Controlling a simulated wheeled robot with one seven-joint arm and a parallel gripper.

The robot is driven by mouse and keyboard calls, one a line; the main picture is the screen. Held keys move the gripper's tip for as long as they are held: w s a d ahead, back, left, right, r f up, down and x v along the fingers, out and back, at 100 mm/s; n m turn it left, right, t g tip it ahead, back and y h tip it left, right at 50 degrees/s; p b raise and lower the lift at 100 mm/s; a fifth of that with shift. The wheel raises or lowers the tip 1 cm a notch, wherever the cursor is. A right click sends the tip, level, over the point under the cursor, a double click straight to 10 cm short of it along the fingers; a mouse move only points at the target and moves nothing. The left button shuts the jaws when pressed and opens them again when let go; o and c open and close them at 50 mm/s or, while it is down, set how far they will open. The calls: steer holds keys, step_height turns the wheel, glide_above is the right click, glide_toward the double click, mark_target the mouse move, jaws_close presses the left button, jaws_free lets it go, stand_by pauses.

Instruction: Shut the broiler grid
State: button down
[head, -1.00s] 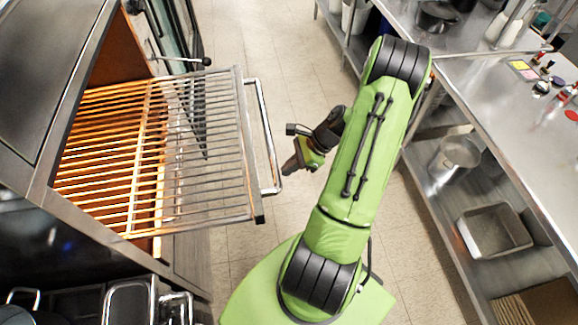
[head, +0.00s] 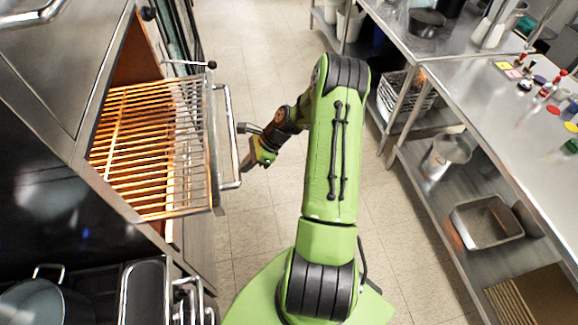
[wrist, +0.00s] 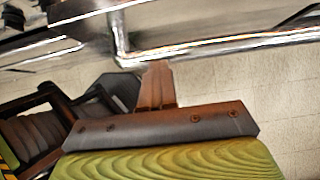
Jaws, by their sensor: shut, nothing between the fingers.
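The broiler grid (head: 150,150) is a rack of metal bars on the left in the head view, slid partly out of the broiler and lit orange toward its inner end. Its bar handle (head: 229,135) runs along the outer front edge and also shows in the wrist view (wrist: 220,46). My gripper (head: 246,160) is shut and empty, with its fingertips close to the handle near its lower end. In the wrist view the brown fingers (wrist: 157,85) point toward the handle's corner. I cannot tell whether they touch it.
The broiler housing (head: 60,90) stands at the left, with a pot (head: 30,305) and pans below it. A steel counter (head: 500,110) with a lower shelf holding a pot (head: 446,157) and a pan (head: 487,222) runs along the right. Tiled floor (head: 265,215) between is clear.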

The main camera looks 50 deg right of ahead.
mark_target(184, 175)
steer(key=w+a, duration=0.3)
steer(key=a, duration=0.1)
steer(key=w+a, duration=0.4)
steer(key=a, duration=0.1)
steer(key=w+a, duration=0.3)
steer(key=a, duration=0.2)
steer(key=shift+w+a+f, duration=0.15)
steer(key=shift+w+a, duration=0.1)
steer(key=shift+w, duration=0.05)
steer(key=shift+w+a, duration=0.1)
steer(key=shift+a, duration=0.1)
steer(key=shift+r, duration=0.2)
